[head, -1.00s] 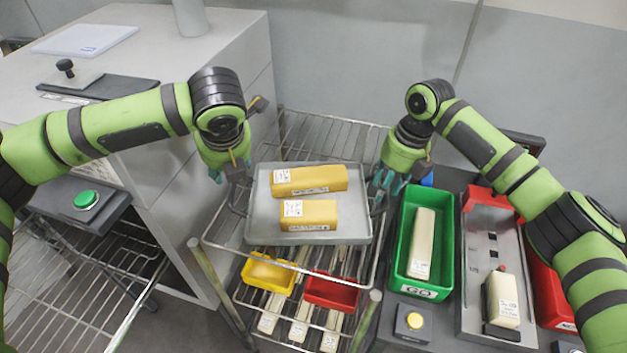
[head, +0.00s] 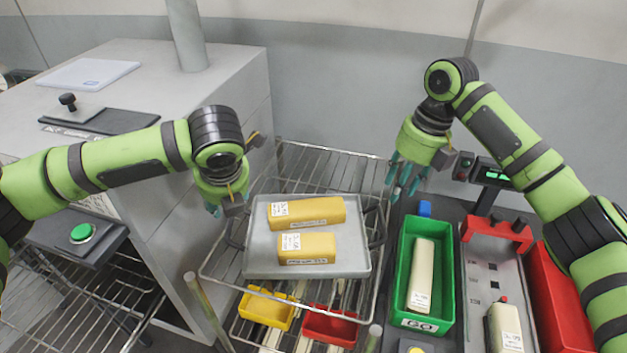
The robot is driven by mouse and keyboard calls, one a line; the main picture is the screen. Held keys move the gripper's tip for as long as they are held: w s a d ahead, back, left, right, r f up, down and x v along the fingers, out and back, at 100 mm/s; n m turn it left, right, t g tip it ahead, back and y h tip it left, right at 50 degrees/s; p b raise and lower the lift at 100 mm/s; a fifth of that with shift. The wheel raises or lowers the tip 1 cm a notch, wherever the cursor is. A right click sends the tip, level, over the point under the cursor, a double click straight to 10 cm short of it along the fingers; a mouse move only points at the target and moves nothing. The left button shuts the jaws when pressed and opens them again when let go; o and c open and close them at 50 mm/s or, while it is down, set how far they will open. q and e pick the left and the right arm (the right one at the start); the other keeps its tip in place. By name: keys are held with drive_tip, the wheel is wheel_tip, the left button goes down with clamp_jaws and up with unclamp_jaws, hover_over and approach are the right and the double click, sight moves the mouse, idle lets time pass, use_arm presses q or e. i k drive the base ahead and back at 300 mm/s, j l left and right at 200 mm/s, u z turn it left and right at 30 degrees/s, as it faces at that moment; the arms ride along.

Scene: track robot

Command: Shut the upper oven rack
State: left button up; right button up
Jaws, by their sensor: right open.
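A wire rack (head: 214,268) sits in the middle and bears a grey tray (head: 258,262) with dark side handles. Two yellow labelled blocks lie on the tray, a rear one (head: 310,212) and a front one (head: 310,247). Another wire rack (head: 75,285) shows at the lower left, below a panel with a green button (head: 83,233). I cannot tell for sure which is the upper oven rack. My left gripper (head: 226,207) is by the tray's left handle; its fingers are partly hidden. My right gripper (head: 407,180) is open and empty above and right of the tray.
A large grey cabinet (head: 150,80) stands left. A yellow bin (head: 266,310) and a red bin (head: 330,328) sit below the tray. A green bin (head: 411,300), a metal fixture (head: 492,268) and another red bin (head: 550,300) stand right. Wall behind.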

sight(144, 320)
drive_tip(key=k, duration=1)
